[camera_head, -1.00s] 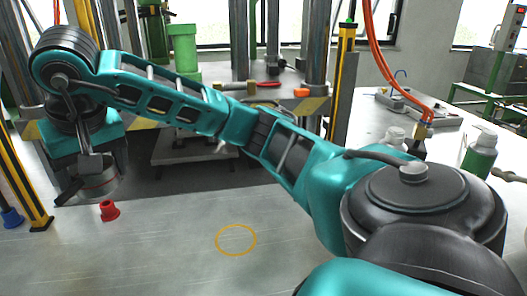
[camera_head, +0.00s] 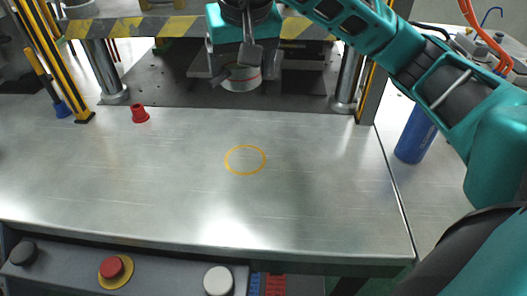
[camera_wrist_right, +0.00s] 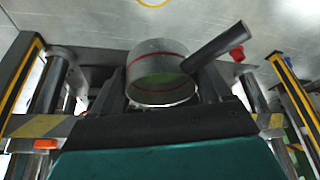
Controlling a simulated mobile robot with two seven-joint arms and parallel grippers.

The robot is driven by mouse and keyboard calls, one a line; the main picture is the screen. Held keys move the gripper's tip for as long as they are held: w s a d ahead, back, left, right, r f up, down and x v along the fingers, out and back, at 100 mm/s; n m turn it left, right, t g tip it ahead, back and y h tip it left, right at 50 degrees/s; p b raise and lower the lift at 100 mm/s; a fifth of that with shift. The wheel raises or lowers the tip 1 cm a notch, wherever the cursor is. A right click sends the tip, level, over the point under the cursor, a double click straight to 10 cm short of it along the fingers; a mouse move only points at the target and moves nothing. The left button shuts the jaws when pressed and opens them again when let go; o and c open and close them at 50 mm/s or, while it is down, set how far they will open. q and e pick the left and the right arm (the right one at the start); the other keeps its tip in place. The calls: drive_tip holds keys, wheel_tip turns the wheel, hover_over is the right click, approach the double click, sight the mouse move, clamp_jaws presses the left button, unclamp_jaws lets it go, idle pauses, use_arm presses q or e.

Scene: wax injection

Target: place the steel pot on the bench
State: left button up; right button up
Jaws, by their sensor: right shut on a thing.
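The steel pot (camera_head: 241,84) is a short round metal vessel with a red line around it and a straight handle. My right gripper (camera_head: 243,68) is shut on it and holds it above the far part of the scene, beyond the yellow ring in the picture. In the right wrist view the pot (camera_wrist_right: 160,80) sits between the fingers, its handle (camera_wrist_right: 218,45) pointing up and right. The bench (camera_head: 190,200) is a flat steel top with a yellow ring (camera_head: 245,160) marked on it. My left gripper is not in view.
The press's striped edge (camera_head: 140,27) and posts stand behind. A blue bottle (camera_head: 412,138) is at the right. The bench around the ring is clear.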

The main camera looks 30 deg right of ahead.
sight(244, 157)
wheel_tip(244, 157, down, 19)
drive_tip(key=shift+a+f+b, duration=0.1)
drive_tip(key=shift+f+b, duration=0.05)
drive_tip(key=shift+b, duration=0.75)
drive_tip(key=shift+f, duration=0.2)
drive_tip(key=o, duration=1.1)
drive_tip(key=shift+r, duration=0.1)
drive_tip(key=shift+r, duration=0.2)
drive_tip(key=p+v, duration=0.1)
drive_tip(key=v, duration=1)
drive_tip(key=shift+s+r, duration=0.15)
drive_tip(key=shift+r, duration=0.25)
